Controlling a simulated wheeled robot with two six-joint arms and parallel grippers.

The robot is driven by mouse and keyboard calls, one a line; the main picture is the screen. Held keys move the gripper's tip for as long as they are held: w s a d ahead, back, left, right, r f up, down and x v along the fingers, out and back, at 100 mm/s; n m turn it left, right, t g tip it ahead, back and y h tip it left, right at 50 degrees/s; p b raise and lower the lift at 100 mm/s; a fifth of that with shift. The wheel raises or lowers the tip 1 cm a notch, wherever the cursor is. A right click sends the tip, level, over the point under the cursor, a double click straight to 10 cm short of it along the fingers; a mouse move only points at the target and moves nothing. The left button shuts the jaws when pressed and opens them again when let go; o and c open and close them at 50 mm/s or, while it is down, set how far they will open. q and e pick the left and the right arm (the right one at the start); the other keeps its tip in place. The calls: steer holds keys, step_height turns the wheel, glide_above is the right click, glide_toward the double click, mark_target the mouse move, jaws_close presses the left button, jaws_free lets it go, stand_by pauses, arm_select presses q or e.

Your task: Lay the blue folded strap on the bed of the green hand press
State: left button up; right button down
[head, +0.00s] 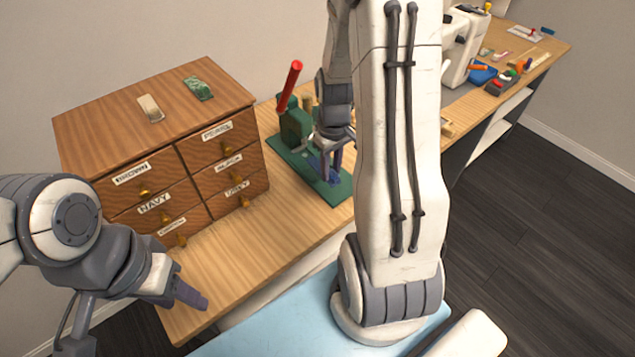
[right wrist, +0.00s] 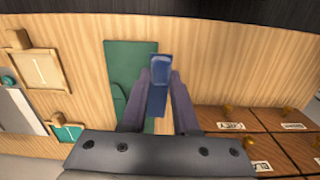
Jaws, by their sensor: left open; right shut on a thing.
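The green hand press (head: 296,128) stands on the wooden bench, with a red lever (head: 291,82) and a flat green base plate (head: 333,191). My right gripper (head: 330,170) is over that plate, in front of the press body. In the right wrist view it is shut on the blue folded strap (right wrist: 161,72), held between the fingertips. The green plate (right wrist: 120,62) shows beside and below the strap there. I cannot tell whether the strap touches it. My left gripper (head: 190,292) is open and empty, low at the left near the bench's front edge.
My right arm hides the middle of the bench. A white machine (head: 463,45) and small coloured items stand at the far right.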

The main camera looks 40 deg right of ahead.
steer(key=s+d+b, duration=0.4)
steer(key=s+d, duration=0.3)
steer(key=d, duration=0.1)
glide_above(338, 186)
step_height(338, 186, down, 7)
steer(key=shift+f+p, duration=0.1)
steer(key=shift+p, duration=0.2)
step_height(338, 186, down, 4)
steer(key=shift+r, duration=0.1)
arm_select(q)
step_height(338, 186, down, 5)
steer(key=shift+f, duration=0.1)
arm_select(e)
steer(key=shift+f, duration=0.2)
steer(key=c, duration=0.7)
jaws_free()
steer(key=shift+o, duration=0.2)
